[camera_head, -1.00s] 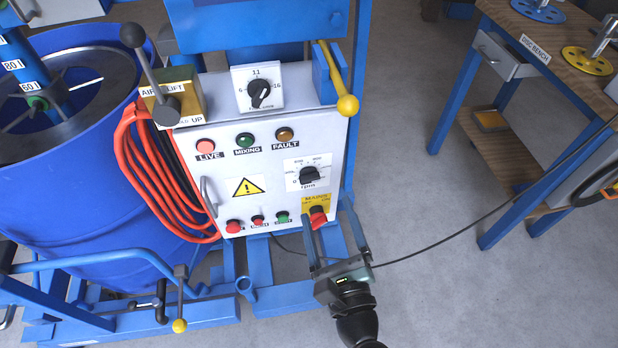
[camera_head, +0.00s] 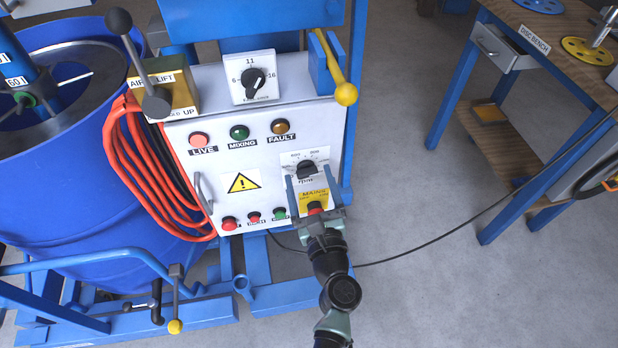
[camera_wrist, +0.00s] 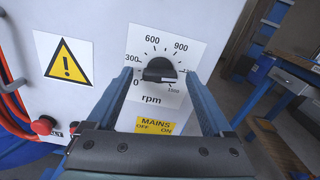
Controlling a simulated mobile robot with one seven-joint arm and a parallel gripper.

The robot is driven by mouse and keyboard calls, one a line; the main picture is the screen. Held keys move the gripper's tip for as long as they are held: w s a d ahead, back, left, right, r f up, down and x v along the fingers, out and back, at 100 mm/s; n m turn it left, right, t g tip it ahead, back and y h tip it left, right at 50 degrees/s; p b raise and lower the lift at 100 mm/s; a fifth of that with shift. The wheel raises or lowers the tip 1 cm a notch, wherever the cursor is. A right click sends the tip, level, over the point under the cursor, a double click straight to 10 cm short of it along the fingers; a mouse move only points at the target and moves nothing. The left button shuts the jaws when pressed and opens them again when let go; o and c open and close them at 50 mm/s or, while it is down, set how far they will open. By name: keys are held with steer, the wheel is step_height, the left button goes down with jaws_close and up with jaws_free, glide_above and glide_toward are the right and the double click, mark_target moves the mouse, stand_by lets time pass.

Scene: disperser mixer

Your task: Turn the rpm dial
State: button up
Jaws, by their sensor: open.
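The rpm dial (camera_head: 306,170) is a black knob on a white scale plate on the control panel's front. In the wrist view the dial (camera_wrist: 160,70) sits in the upper middle, with the scale marked 0, 600 and 900 legible around it. My gripper (camera_head: 304,184) is open, just below the dial in the head view. In the wrist view its two blue fingers (camera_wrist: 163,80) stand either side of the dial, with a gap on each side. I cannot tell how deep the fingertips reach toward the panel.
Below the dial is the yellow MAINS plate (camera_wrist: 157,126) with a red switch (camera_head: 315,207), partly hidden by my gripper. Red and green buttons (camera_head: 279,213) lie to its left. A second dial (camera_head: 253,79) is on top. Free floor lies right of the panel.

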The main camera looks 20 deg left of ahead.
steer(key=shift+w+a, duration=0.2)
steer(key=shift+w, duration=0.1)
jaws_close()
stand_by(0.5)
